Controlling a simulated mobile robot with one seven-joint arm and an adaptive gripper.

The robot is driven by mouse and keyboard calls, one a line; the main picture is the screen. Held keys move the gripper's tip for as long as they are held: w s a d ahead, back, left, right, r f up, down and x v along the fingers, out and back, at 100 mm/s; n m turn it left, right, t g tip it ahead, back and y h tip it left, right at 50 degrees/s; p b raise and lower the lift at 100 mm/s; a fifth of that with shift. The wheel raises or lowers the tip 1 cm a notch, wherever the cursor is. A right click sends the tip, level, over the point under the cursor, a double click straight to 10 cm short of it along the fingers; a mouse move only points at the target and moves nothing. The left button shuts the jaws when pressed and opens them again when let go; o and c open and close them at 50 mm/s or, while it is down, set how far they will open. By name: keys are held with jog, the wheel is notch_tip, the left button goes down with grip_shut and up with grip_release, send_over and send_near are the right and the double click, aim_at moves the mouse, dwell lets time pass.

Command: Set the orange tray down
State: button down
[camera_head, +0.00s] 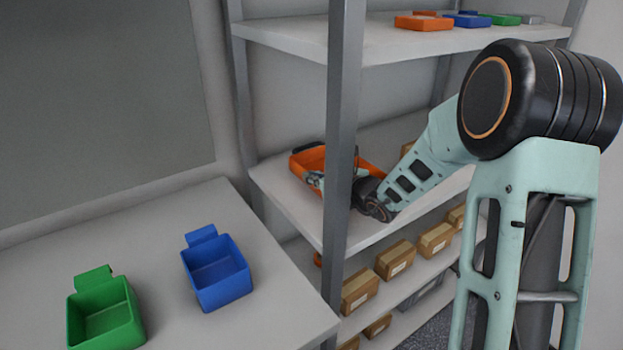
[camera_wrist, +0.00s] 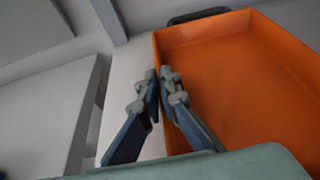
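The orange tray (camera_head: 309,159) is at the left part of the middle shelf (camera_head: 285,197), partly hidden by the shelf's front post and my arm. It looks level, with a dark handle at its far end. I cannot tell whether it touches the shelf or hovers just above it. In the wrist view the empty orange tray (camera_wrist: 245,75) fills the right side. My gripper (camera_wrist: 160,82) is closed on the tray's left side wall, one finger outside it and one inside.
A grey upright post (camera_head: 344,130) stands close in front of my gripper. Brown boxes (camera_head: 396,259) line the lower shelf. Coloured flat trays (camera_head: 424,21) lie on the top shelf. A blue bin (camera_head: 217,272) and a green bin (camera_head: 105,312) stand on the table (camera_head: 160,235) at left.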

dwell(0.3)
jog(key=c, duration=2.6)
grip_release()
jog(key=shift+f, duration=0.1)
jog(key=o, duration=0.4)
jog(key=shift+o, duration=0.2)
jog(key=shift+r, duration=0.2)
jog(key=v, duration=1.2)
jog(key=shift+p, duration=0.4)
